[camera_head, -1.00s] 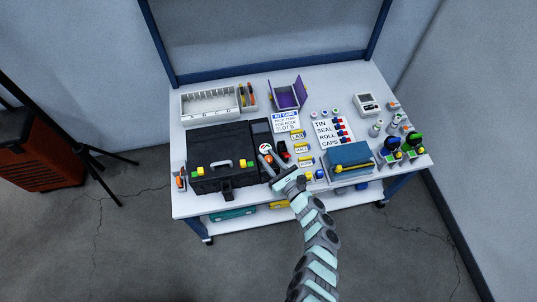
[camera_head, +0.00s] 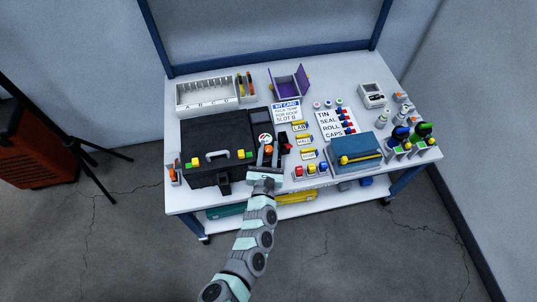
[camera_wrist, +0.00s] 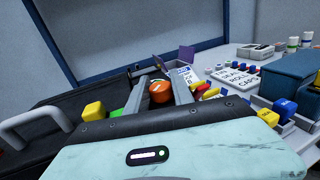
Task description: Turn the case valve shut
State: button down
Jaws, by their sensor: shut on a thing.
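The black case (camera_head: 212,150) stands closed at the left of the bench, with a handle and yellow and green latches on its front. The case valve looks like an orange knob (camera_head: 268,150) beside a round white gauge (camera_head: 264,138) at the case's right end. My gripper (camera_head: 267,154) reaches in from the front, its fingers on either side of the knob. In the wrist view the orange knob (camera_wrist: 160,92) sits between the two grey fingers of my gripper (camera_wrist: 163,86), which are shut on it. The knob's exact turn angle is hard to read.
Right of my gripper are yellow label tags (camera_head: 305,140), a row of coloured blocks (camera_head: 311,170) and a blue box (camera_head: 355,152). A white divided tray (camera_head: 207,97) and a purple holder (camera_head: 289,83) stand behind. Bottles and tools crowd the right end.

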jog(key=shift+f+m+h+b, duration=0.35)
jog(key=shift+m+h+b, duration=0.15)
jog(key=shift+h+b, duration=0.4)
jog(key=shift+r+b, duration=0.15)
jog(key=shift+b, duration=0.15)
jog(key=c, duration=1.1)
grip_release()
jog(key=shift+r, duration=0.15)
